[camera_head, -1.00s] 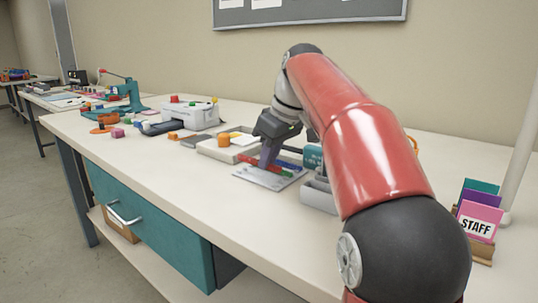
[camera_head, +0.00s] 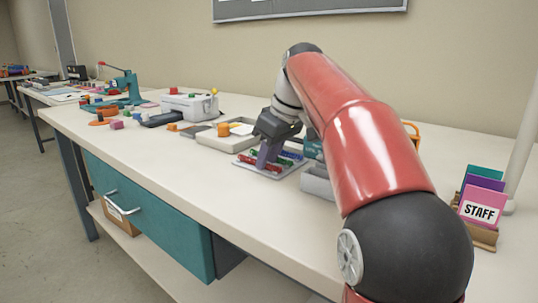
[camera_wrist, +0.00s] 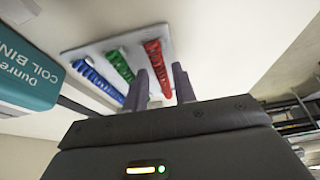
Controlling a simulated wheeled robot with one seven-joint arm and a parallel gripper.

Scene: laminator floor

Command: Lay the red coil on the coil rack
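The coil rack (camera_head: 240,165) is a pale plate on the table, and its bare surface also shows in the wrist view (camera_wrist: 107,47). The red coil (camera_wrist: 157,66) lies along one edge of it, beside the green coil (camera_wrist: 120,66) and the blue coil (camera_wrist: 98,82). In the head view the red coil (camera_head: 248,160) is on the near side, partly hidden by my fingers. My gripper (camera_head: 264,164) is low over the rack. In the wrist view its fingers (camera_wrist: 161,84) stand apart on either side of the red coil, with a gap visible.
A teal and white box (camera_wrist: 28,70) stands close beside the rack. A grey bin (camera_head: 318,185) is just right of it, and a pale tray (camera_head: 213,141) behind. A card holder (camera_head: 482,236) stands at the right. The table front is clear.

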